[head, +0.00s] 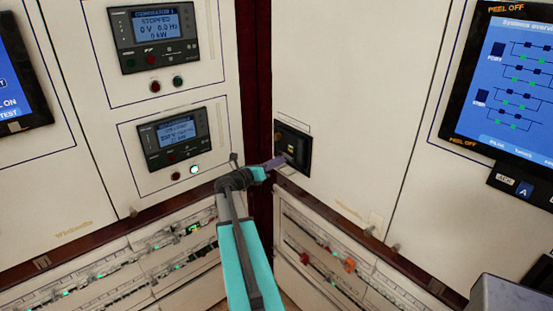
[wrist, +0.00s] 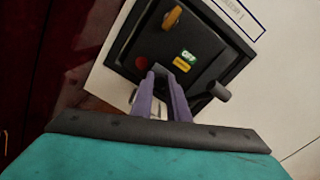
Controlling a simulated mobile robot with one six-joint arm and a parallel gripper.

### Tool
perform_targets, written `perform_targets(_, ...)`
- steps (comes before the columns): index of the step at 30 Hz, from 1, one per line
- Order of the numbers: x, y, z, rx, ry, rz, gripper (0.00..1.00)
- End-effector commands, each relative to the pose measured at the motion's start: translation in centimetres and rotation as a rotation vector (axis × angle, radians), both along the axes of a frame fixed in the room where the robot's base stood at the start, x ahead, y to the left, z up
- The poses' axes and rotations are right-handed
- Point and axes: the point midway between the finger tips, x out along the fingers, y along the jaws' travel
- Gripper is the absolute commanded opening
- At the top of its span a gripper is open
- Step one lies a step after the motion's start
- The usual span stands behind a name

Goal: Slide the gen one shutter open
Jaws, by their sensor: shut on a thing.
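A black breaker unit (head: 294,146) is set in the pale cabinet face right of the corner in the head view. In the wrist view, the unit (wrist: 205,40) fills the upper middle, with a green OFF label, a yellow label, a red button and an orange lever. My gripper (head: 282,161) reaches its lower left part. In the wrist view, its purple fingers are shut on a small dark grey tab (wrist: 158,70), which looks like the shutter's tab. The fingers hide part of the unit's lower face, so how far the shutter is open cannot be told.
A black knob (wrist: 219,92) sticks out close to the right of the fingers. Two generator panels (head: 154,36) are on the left cabinet. Breaker rows (head: 330,270) run below, and a large screen (head: 510,85) is at the right.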

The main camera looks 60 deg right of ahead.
Motion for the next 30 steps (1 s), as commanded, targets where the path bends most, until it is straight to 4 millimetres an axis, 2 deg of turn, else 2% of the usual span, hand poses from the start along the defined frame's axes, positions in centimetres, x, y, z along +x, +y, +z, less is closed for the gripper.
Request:
perform_targets(3,-0.90,0.32,0.18,-0.003,0.001,0.000,0.00)
perform_targets(14,-1.35,0.36,0.10,-0.002,0.001,-0.007,0.00)
perform_targets(15,-1.36,0.37,0.09,-0.001,0.000,-0.007,0.18)
perform_targets(18,-1.35,0.35,0.07,-0.001,0.000,-0.007,0.34)
perform_targets(30,-1.04,0.59,0.02,-0.001,0.000,0.000,0.34)
